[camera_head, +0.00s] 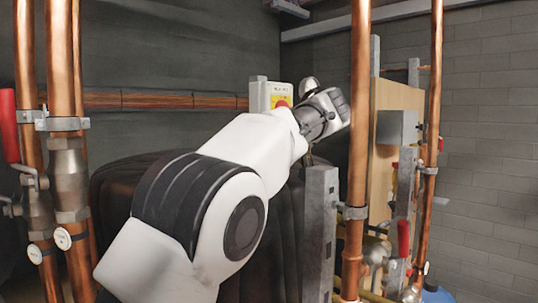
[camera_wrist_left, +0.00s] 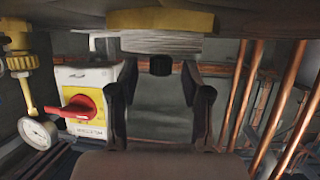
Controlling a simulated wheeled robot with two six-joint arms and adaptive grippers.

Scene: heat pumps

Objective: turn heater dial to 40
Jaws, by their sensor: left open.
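In the left wrist view, a pale ridged round part (camera_wrist_left: 165,47), possibly the heater dial, sits under a yellow rim. A small black piece (camera_wrist_left: 160,66) hangs below its middle. I cannot read any number on it. My left gripper (camera_wrist_left: 159,82) is open, its two dark fingers apart on either side of the black piece. I cannot tell whether they touch it. My right gripper is not in view.
A red rotary switch (camera_wrist_left: 82,112) on a yellow and white box is left of the fingers, near a pressure gauge (camera_wrist_left: 38,133). The box (camera_head: 262,95) also shows in the head view. Vertical copper pipes (camera_head: 357,150) and a grey metal post (camera_head: 320,225) stand close to my left arm.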

